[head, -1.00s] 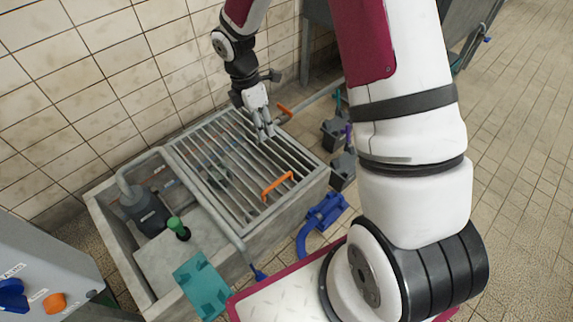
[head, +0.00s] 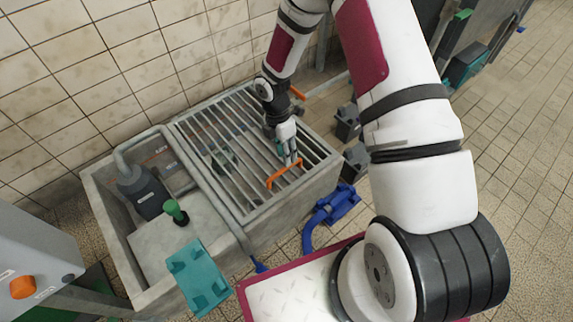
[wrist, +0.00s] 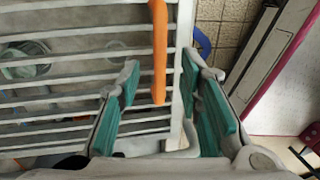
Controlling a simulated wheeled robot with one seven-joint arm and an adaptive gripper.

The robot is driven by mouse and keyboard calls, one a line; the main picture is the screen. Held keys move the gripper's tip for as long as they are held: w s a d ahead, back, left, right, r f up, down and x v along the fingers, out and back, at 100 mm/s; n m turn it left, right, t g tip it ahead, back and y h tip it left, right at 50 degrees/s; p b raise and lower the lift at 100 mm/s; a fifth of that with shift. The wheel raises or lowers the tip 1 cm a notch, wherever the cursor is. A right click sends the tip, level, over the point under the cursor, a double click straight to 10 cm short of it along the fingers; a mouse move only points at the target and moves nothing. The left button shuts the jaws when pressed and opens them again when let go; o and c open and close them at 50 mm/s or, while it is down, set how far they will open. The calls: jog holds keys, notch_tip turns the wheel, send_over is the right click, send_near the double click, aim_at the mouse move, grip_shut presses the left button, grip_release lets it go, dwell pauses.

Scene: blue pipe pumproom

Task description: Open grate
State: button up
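The grate (head: 222,125) is a grey barred panel lying flat over a concrete basin. It has an orange handle (head: 284,174) near its front edge and another orange handle (head: 297,93) at the far side, partly behind my arm. My gripper (head: 290,160) is just above the near handle, pointing down. In the wrist view the orange handle (wrist: 159,60) runs between the two teal-padded fingers of my gripper (wrist: 160,100). The fingers stand apart, with a gap on each side of the handle. Whether the fingertips reach below the handle is unclear.
The concrete basin (head: 112,235) holds a dark pump (head: 145,190) and a green-knobbed valve (head: 176,211). A grey pipe (head: 207,185) runs along the grate's left side. A teal block (head: 199,277) and a blue part (head: 334,205) are at the front. A tiled wall is behind.

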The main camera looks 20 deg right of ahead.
jog(key=shift+s+d+f+b, duration=0.1)
jog(key=shift+s+f+b, duration=0.1)
jog(key=shift+f, duration=0.5)
jog(key=shift+s+a+f+b, duration=0.1)
jog(key=shift+f+b, duration=0.15)
jog(key=shift+f, duration=0.4)
jog(key=shift+s+d+f+b, duration=0.1)
jog(key=shift+f+b, duration=0.1)
jog(key=shift+f, duration=0.5)
grip_shut()
